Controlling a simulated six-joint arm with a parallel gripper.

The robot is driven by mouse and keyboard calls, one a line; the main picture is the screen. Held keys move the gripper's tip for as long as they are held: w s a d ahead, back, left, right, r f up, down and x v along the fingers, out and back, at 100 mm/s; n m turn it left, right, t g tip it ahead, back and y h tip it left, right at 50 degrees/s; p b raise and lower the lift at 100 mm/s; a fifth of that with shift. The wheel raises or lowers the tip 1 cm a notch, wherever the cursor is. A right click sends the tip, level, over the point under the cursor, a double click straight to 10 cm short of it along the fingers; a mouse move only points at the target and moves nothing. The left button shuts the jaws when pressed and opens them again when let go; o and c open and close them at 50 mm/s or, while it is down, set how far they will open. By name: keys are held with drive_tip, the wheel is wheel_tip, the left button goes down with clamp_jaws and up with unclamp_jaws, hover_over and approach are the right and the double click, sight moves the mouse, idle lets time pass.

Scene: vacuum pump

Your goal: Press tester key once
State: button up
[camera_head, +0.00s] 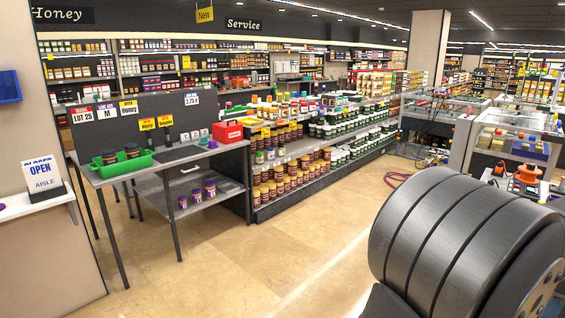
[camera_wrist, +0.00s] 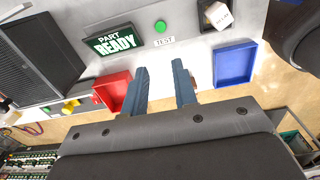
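In the wrist view a round green key (camera_wrist: 160,25) sits on a light grey surface, just above a small white label (camera_wrist: 163,42) reading TEST. My gripper (camera_wrist: 160,68) shows in the wrist view with its two blue-grey fingers apart and nothing between them. The fingers point toward the label and green key, which lie beyond the fingertips in the picture. I see no finger over the key; the height of the tips above it cannot be told. I cannot make out the key or my gripper in the head view.
A PART READY sign (camera_wrist: 113,40) is left of the key. A red tray (camera_wrist: 112,91) and a blue tray (camera_wrist: 236,64) flank my fingers. A white block (camera_wrist: 218,15) is at upper right. In the head view, an orange device (camera_head: 526,182) stands on the right bench.

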clamp_jaws()
idle(1.2)
